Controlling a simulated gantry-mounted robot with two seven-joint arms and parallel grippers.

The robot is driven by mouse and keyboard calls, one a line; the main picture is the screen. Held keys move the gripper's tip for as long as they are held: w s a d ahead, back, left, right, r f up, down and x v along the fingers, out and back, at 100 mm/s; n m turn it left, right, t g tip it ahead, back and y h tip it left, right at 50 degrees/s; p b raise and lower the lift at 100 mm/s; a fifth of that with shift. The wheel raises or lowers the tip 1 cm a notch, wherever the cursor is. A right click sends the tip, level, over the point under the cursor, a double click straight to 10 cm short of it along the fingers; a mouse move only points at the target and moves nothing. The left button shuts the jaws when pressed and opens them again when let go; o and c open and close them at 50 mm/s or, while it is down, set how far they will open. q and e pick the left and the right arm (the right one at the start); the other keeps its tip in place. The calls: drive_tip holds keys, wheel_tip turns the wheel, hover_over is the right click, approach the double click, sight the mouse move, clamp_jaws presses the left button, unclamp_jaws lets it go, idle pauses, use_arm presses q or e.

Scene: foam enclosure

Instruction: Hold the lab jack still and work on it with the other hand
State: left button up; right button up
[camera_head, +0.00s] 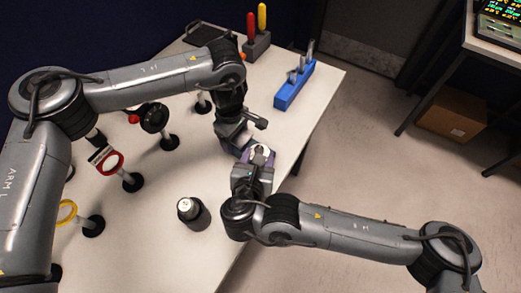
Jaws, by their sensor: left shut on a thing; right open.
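The lab jack (261,154) is a small purple and pale piece near the right edge of the white table. It is largely hidden by both grippers. My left gripper (248,142) reaches it from the far side and is shut on it. My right gripper (257,167) is at its near side, open, with its fingers close to the jack. I cannot tell whether the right fingers touch it.
A blue rack (295,86) with tools and a dark holder (257,47) with red and yellow handles stand at the back. A dark round canister (192,212) stands nearer. Several ring stands, one with a red ring (108,162), fill the left.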

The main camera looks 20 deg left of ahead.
sight(261, 149)
drive_tip(key=d+n+y, duration=0.1)
drive_tip(key=d+n+g+y, duration=0.1)
drive_tip(key=d+y, duration=0.1)
drive_tip(key=d+n+y, duration=0.1)
drive_tip(key=n, duration=0.1)
drive_tip(key=shift+s+d+r+g, duration=0.1)
drive_tip(key=shift+d+r+g, duration=0.1)
drive_tip(key=shift+r+g, duration=0.1)
drive_tip(key=s+d+r+n+g+y, duration=0.2)
drive_tip(key=s+d+n+y, duration=0.2)
drive_tip(key=x, duration=1.2)
drive_tip(key=shift+s+a+r, duration=0.25)
clamp_jaws()
